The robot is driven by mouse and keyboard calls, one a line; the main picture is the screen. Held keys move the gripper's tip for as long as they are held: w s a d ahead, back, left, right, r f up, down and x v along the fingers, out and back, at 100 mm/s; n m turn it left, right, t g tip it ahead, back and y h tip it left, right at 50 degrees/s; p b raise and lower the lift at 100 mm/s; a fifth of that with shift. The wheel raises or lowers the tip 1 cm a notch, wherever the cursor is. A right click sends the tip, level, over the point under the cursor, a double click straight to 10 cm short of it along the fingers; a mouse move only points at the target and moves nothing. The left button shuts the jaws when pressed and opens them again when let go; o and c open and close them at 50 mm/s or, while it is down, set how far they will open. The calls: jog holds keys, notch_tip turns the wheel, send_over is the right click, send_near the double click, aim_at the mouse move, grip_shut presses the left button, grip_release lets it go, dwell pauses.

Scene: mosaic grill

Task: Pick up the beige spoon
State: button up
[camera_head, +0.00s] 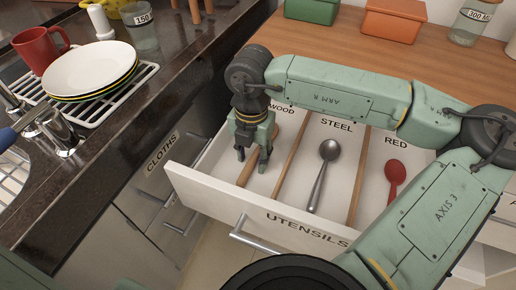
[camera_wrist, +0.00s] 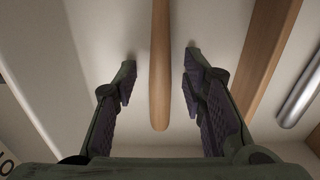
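The beige wooden spoon lies in the WOOD section of the open drawer. In the head view its handle (camera_head: 248,168) shows beside my gripper, and its upper part is hidden behind my arm. My gripper (camera_head: 252,156) points down into that section. In the wrist view the handle (camera_wrist: 160,70) runs between the two open fingers of my gripper (camera_wrist: 160,85). The handle's rounded end is nearest the wrist, and neither finger appears to touch it.
A wooden divider (camera_head: 290,160) separates the WOOD section from a steel spoon (camera_head: 323,172). A red spoon (camera_head: 394,180) lies further right. The drawer front (camera_head: 215,197) bounds the near side. A dish rack with plates (camera_head: 90,70) stands on the left counter.

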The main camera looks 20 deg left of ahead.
jog(key=shift+c, duration=0.6)
grip_shut()
